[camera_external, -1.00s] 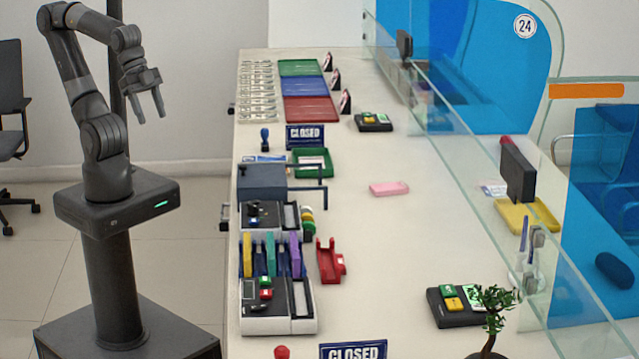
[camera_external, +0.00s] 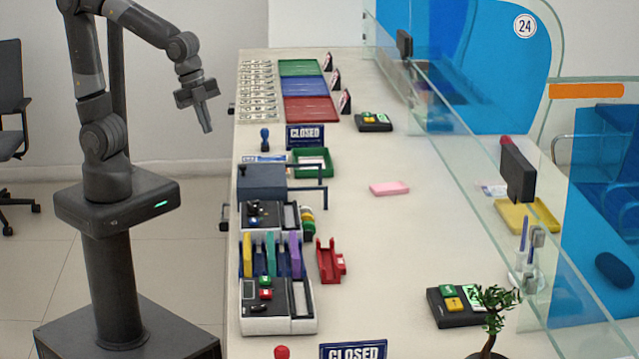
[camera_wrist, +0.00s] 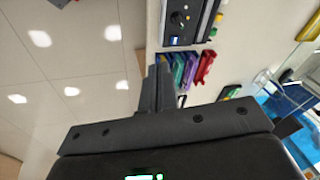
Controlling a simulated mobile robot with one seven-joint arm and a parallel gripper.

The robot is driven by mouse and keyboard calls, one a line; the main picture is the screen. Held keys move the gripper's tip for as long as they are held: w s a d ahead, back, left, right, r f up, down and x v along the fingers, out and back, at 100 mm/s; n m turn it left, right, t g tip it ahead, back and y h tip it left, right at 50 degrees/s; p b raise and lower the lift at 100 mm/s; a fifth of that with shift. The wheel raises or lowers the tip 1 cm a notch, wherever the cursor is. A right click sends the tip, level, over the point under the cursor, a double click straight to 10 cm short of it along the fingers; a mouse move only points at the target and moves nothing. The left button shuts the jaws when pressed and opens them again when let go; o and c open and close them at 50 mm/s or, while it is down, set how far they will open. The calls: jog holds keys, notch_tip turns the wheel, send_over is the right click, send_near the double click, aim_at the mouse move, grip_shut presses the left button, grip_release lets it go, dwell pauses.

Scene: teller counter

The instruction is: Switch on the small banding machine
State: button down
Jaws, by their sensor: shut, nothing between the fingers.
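Two low black-and-white machines stand on the counter's left side; I cannot tell for certain which is the small banding machine. The rear machine (camera_external: 263,216) has small dark and blue controls on top, a pale strip and coloured rolls at its right. It shows at the top of the wrist view (camera_wrist: 177,32), partly cut off. The front machine (camera_external: 293,325) has a green and a red button (camera_external: 265,294). My gripper (camera_external: 208,129) is shut and empty, in the air left of the counter, pointing down and apart from both machines. Its fingers also show in the wrist view (camera_wrist: 158,72).
A blue-grey box (camera_external: 262,178) with dark bars stands behind the rear machine. Coloured upright pieces stand between the machines, and a red holder (camera_external: 329,262) lies to their right. Closed signs (camera_external: 305,136) and a pink block (camera_external: 389,188) are on the counter.

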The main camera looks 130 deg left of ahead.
aim_at(259, 200)
jog(key=w+a+f+m+g, duration=0.2)
jog(key=w+a+f+m, duration=0.1)
jog(key=a+f, duration=0.4)
jog(key=w+a, duration=0.1)
jog(key=a, duration=0.2)
jog(key=shift+m, duration=0.4)
jog(key=shift+w, duration=0.1)
jog(key=f, duration=0.4)
jog(key=w+a+f, duration=0.1)
jog(key=f, duration=0.8)
jog(key=shift+w+a+f, duration=0.3)
jog(key=shift+a+f, duration=0.05)
jog(key=shift+f, duration=0.05)
jog(key=shift+w+a+f+h, duration=0.1)
jog(key=shift+f+h, duration=0.1)
jog(key=shift+h, duration=0.1)
